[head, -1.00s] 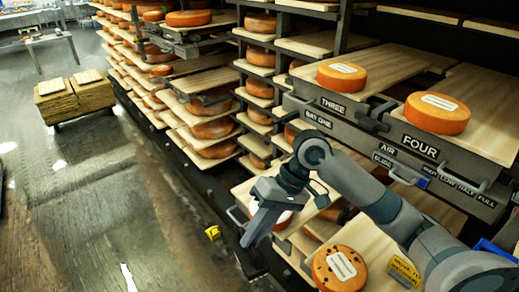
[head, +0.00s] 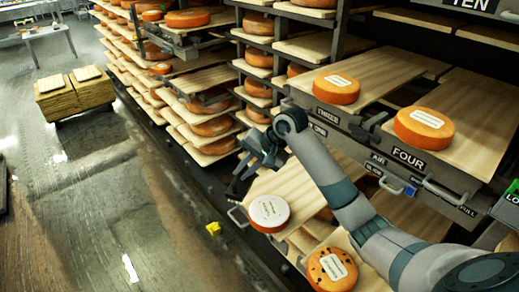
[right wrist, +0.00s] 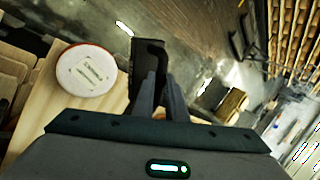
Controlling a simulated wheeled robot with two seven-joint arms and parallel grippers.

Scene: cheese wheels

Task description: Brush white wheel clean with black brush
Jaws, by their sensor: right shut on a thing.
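The white wheel (head: 269,213) has a whitish top with a pale label and an orange side. It lies on a pulled-out wooden board (head: 287,180) at the lower middle of the head view. It also shows in the right wrist view (right wrist: 85,70), left of the fingers. My right gripper (head: 258,158) is above and beyond the wheel, apart from it. It is shut on the black brush (right wrist: 148,65), which sticks out past the fingertips. In the head view the brush is a dark shape at the gripper's end. My left gripper is not in view.
A dark-spotted orange wheel (head: 332,268) lies on a nearer board. Two orange wheels sit on the boards marked THREE (head: 336,89) and FOUR (head: 424,128). Loaded racks stand behind.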

